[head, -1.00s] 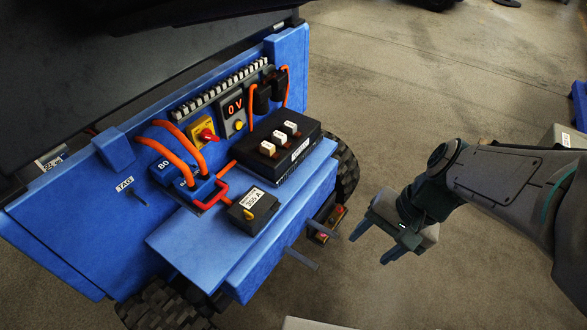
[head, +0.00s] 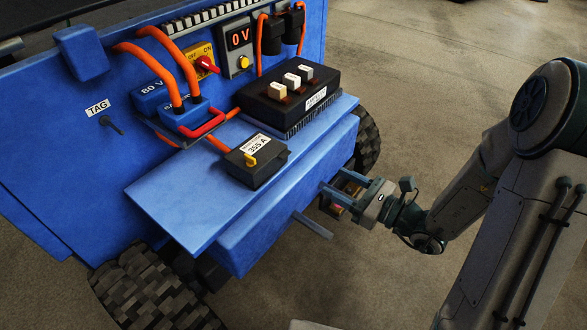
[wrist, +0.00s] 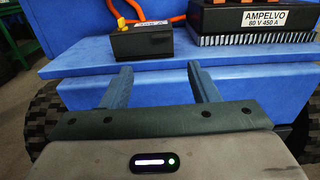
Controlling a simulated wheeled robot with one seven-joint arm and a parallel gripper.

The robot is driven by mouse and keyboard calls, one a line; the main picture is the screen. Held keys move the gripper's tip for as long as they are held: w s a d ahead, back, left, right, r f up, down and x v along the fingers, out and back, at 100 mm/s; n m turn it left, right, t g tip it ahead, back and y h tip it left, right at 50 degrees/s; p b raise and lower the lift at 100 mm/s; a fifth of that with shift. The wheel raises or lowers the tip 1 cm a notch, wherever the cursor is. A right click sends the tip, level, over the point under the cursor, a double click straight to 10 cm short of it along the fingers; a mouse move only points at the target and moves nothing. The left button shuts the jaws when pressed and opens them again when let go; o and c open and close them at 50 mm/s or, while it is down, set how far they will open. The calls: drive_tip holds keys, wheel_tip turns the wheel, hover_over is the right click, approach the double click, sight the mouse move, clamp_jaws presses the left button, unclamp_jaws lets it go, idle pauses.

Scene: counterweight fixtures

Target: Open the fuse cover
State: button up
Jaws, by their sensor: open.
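The fuse cover, seemingly the small black box marked 355 A (head: 262,174), sits shut on the blue ledge, with a yellow tab (head: 250,160) on its side. In the wrist view the black box (wrist: 143,46) is ahead of the fingers, left of centre, its yellow tab (wrist: 130,18) at its upper left. My gripper (head: 333,181) is open and empty, at the front of the blue ledge, right of the box and lower than it. In the wrist view the open fingers (wrist: 159,68) point at the ledge's front face and stay apart from the box.
The blue ledge (head: 165,205) juts from a blue panel. A black controller (head: 290,98) with several pale blocks stands behind and right of the box. Orange cables (head: 165,45), a red switch (head: 206,63) and a 0 V display (head: 239,38) are behind. A bar (head: 313,224) sticks out below the ledge.

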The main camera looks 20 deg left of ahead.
sight(288, 155)
drive_tip(key=b+x, duration=0.3)
drive_tip(key=x, duration=1)
drive_tip(key=shift+w+a, duration=0.2)
drive_tip(key=shift+a, duration=0.15)
clamp_jaws()
drive_tip(key=shift+r, duration=0.1)
